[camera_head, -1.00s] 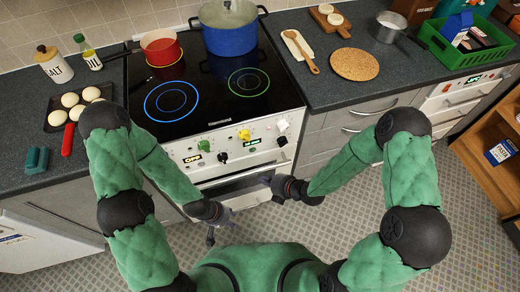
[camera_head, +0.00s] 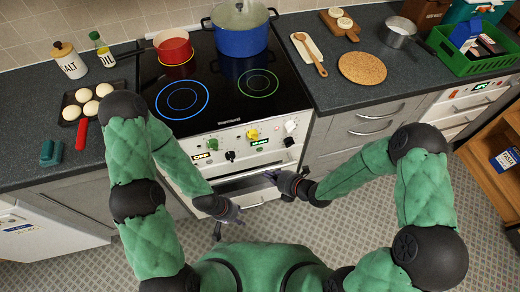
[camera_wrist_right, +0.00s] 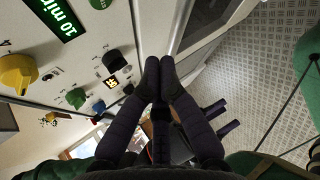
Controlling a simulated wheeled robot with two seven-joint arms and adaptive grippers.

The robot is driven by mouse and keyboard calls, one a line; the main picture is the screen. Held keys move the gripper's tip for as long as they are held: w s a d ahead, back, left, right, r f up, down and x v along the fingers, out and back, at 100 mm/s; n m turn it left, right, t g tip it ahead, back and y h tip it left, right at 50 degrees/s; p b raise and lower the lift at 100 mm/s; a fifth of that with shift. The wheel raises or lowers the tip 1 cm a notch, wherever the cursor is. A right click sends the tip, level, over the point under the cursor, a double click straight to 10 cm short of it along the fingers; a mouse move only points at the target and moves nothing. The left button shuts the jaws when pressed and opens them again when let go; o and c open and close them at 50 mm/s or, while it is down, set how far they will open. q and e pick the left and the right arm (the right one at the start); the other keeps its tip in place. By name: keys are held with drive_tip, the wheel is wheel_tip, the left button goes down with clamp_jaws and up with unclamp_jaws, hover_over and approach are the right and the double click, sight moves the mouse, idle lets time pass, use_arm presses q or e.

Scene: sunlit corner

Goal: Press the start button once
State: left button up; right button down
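The stove's white control panel (camera_head: 222,148) carries several knobs and buttons, including a yellow knob (camera_head: 252,134) and lit OFF (camera_head: 201,155) and 10 min (camera_head: 259,142) displays. In the right wrist view, a green round control (camera_wrist_right: 100,3) is cut by the top edge and another green one (camera_wrist_right: 75,97) sits lower; I cannot tell which is the start button. My right gripper (camera_head: 271,177) is shut and empty, in front of the oven door below the panel; its fingertips (camera_wrist_right: 160,63) meet in the wrist view. My left gripper (camera_head: 229,222) is open and empty, lower left of it.
A blue pot (camera_head: 241,40) and red pan (camera_head: 173,48) stand on the stove top. A baking tray (camera_head: 68,98) with several pale rounds is left; a cork mat (camera_head: 362,67) and green crate (camera_head: 462,67) are right. Floor is clear before the oven.

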sight(260, 150)
drive_tip(key=w, duration=0.2)
drive_tip(key=w+a, duration=0.1)
drive_tip(key=w, duration=0.1)
drive_tip(key=w+a, duration=0.1)
drive_tip(key=w, duration=0.1)
drive_tip(key=shift+w+a, duration=0.2)
drive_tip(key=shift+w, duration=0.5)
drive_tip(key=shift+b, duration=0.3)
idle(0.6)
drive_tip(key=shift+w+a+b, duration=0.15)
drive_tip(key=shift+w+b, duration=0.15)
drive_tip(key=shift+w, duration=0.1)
drive_tip(key=shift+w+a, duration=0.1)
drive_tip(key=shift+w, duration=0.2)
idle(0.6)
drive_tip(key=shift+s+b, duration=0.1)
drive_tip(key=shift+b, duration=0.2)
drive_tip(key=shift+s+d, duration=0.2)
drive_tip(key=shift+s, duration=0.35)
